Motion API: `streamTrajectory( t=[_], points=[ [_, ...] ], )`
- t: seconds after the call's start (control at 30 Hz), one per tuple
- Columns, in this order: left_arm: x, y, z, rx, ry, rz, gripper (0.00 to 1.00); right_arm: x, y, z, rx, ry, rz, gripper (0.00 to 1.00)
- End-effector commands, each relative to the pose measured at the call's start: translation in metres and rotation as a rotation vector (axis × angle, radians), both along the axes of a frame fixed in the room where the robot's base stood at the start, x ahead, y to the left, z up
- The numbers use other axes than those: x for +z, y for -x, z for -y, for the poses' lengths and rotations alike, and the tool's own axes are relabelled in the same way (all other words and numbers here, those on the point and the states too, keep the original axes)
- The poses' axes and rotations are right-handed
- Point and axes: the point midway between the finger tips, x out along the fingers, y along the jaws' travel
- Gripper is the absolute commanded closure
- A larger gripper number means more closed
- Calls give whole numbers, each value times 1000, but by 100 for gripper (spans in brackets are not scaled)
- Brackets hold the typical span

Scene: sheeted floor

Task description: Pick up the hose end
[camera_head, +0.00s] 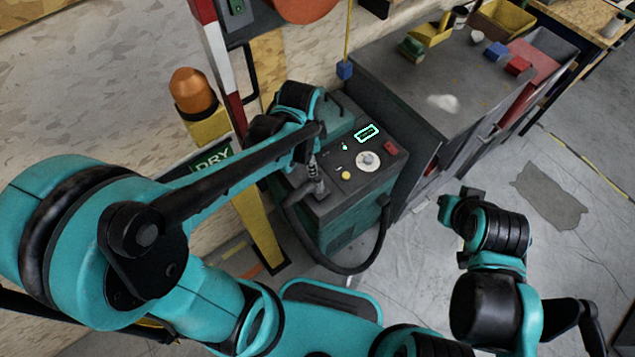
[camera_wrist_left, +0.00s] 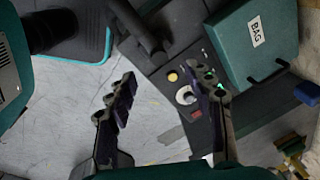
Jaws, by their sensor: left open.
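The dark grey hose end (camera_head: 312,190) lies at the front left of the top of a green and grey machine (camera_head: 345,235). A black hose (camera_head: 358,268) loops from it around the machine's front. A dark tubular piece, likely the hose end (camera_wrist_left: 146,34), shows beyond the fingers. My right gripper (camera_head: 458,200) is over the floor at the right; its jaw opening is unclear.
The machine's panel has a white dial (camera_head: 368,160) and a yellow button (camera_head: 346,175). A grey workbench (camera_head: 430,105) with bins stands behind right. A yellow post with an orange dome (camera_head: 190,90) stands left. Floor at the right is mostly clear.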

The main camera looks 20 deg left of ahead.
Motion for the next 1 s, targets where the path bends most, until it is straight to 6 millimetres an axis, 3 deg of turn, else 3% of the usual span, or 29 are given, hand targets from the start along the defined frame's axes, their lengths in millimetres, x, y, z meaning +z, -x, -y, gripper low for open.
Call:
streamTrajectory(
  t=[0.1, 0.3, 0.67, 1.0],
  points=[
    [-19, -12, 6, -177, -26, -76, 48, 7, 0, 0, 0, 0, 0, 100],
    [-41, -17, 12, -345, -38, -143, 48, 10, 0, 0, 0, 0, 0, 100],
    [-77, -19, 13, -365, -40, -150, 48, -3, 0, 0, 0, 0, 0, 100],
    [-122, -23, 16, -363, -39, -149, 48, -22, 0, 0, 0, 0, 0, 100]
  ],
)
